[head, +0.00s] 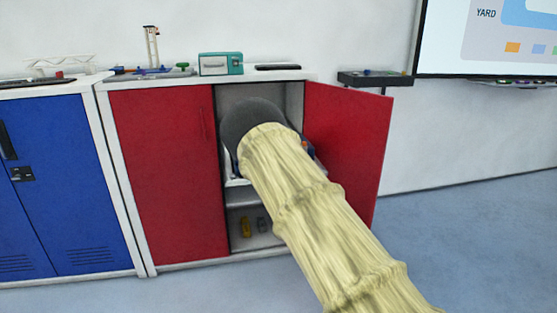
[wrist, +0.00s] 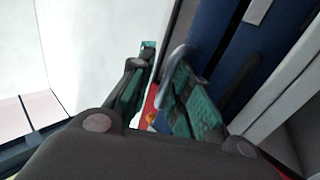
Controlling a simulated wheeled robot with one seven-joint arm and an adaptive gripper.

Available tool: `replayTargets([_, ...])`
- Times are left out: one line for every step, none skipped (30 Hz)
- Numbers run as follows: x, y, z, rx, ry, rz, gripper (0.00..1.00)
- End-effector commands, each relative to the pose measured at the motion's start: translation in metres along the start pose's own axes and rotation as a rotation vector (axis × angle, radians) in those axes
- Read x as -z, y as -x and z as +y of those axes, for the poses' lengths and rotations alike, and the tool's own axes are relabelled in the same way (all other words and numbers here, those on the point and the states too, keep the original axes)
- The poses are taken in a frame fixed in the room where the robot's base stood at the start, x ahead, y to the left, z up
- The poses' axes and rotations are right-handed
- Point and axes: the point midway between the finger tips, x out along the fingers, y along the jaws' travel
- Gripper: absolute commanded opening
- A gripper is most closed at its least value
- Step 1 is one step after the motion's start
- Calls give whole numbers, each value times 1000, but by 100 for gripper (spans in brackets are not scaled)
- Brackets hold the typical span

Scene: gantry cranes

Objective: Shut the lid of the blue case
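The blue case (wrist: 222,38) fills the upper middle of the wrist view as a dark blue panel with a grey edge. In the head view only a small blue patch (head: 309,149) shows beside my arm, inside the red cabinet; it is probably part of the case. How far the lid stands open cannot be told. My gripper (wrist: 163,56) has green-padded fingers with a gap between the tips and nothing visibly clamped. A grey curved piece, perhaps a handle, lies at the right finger; contact is unclear. In the head view my arm hides the gripper.
The red cabinet's right door (head: 345,150) stands open to the right of my arm; its left door (head: 165,175) is shut. A lower shelf (head: 240,197) has small items below. A teal-and-white box (head: 221,64) stands on top. Blue cabinet (head: 60,190) is at left.

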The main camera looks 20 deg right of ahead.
Motion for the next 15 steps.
replayTargets([0,4,0,1,0,0,18])
replayTargets([0,6,-1,2,0,0,18])
replayTargets([0,11,-1,3,0,0,18])
replayTargets([0,15,-1,3,0,0,18])
replayTargets([0,19,-1,3,0,0,18])
replayTargets([0,26,-1,3,1,1,18])
replayTargets([0,32,-1,4,1,0,18])
replayTargets([0,37,-1,4,1,0,18])
replayTargets([-1,44,-1,4,2,0,18])
replayTargets([-1,50,-1,4,2,-1,18])
replayTargets([-1,56,-1,3,2,-1,18])
replayTargets([-1,63,-1,3,2,-1,18])
replayTargets([-2,69,-1,5,2,-1,18])
replayTargets([-2,74,-1,4,2,-1,18])
replayTargets([-2,81,-1,4,2,-1,18])
